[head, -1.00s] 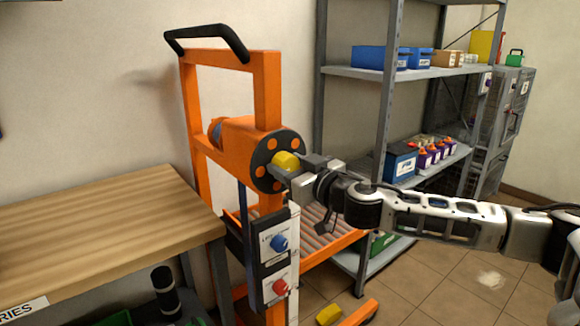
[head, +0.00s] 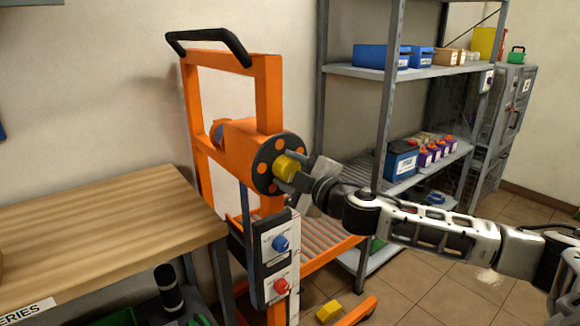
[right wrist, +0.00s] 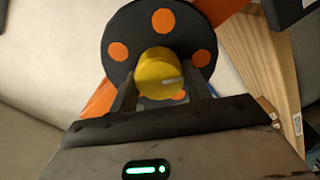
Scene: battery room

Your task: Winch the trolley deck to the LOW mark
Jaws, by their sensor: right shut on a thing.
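The orange trolley (head: 268,95) stands against the wall with a black push handle on top. My right gripper (head: 292,174) is shut on the yellow knob. In the right wrist view the two fingers sit either side of the knob (right wrist: 158,72), in front of the disc (right wrist: 120,25). The roller deck (head: 322,250) is low behind the control panel (head: 280,260), which has a blue and a red knob. I cannot read a LOW mark. My left gripper is not in view.
A wooden bench (head: 100,225) is close at the left of the trolley. A grey shelf rack (head: 385,120) with blue bins and batteries stands behind at the right. A yellow block (head: 328,310) is low by the trolley's foot. Tiled floor at the right is open.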

